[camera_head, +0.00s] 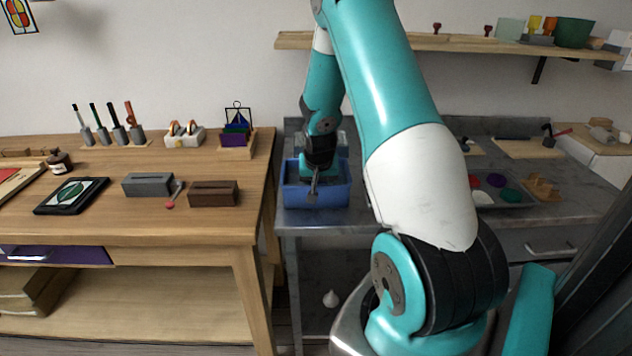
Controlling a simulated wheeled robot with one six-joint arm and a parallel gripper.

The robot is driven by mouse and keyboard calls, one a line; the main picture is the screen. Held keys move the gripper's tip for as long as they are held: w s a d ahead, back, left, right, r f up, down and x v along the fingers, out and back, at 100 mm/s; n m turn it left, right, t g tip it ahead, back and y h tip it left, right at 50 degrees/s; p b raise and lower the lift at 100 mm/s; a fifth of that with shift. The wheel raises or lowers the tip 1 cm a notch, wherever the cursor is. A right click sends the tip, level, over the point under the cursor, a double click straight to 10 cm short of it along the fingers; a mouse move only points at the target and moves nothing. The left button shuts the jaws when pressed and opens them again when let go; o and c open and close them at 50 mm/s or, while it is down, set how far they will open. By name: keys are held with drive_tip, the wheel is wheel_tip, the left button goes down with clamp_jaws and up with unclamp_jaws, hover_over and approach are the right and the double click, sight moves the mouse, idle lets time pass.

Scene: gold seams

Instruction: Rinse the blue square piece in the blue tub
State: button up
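The blue tub (330,201) stands on the grey counter near its left end, in the middle of the head view. My gripper (313,190) points down into the tub, its fingers between the tub's walls. The fingers are small and dark here, and I cannot see whether they are open or shut. I cannot make out the blue square piece; the tub's front wall and my gripper hide much of the inside. The water level cannot be seen either.
My raised arm covers the counter's middle. Right of it are a tray of coloured pieces (500,190) and a wooden stand (541,188). The wooden table (120,222) on the left holds a piece rack (238,139), grey block (147,184) and brown block (213,193). A shelf (460,43) hangs above.

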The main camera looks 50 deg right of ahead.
drive_tip(key=shift+s+d, duration=0.2)
drive_tip(key=shift+r, duration=0.1)
drive_tip(key=shift+r+p, duration=4.45)
drive_tip(key=shift+r, duration=1.2)
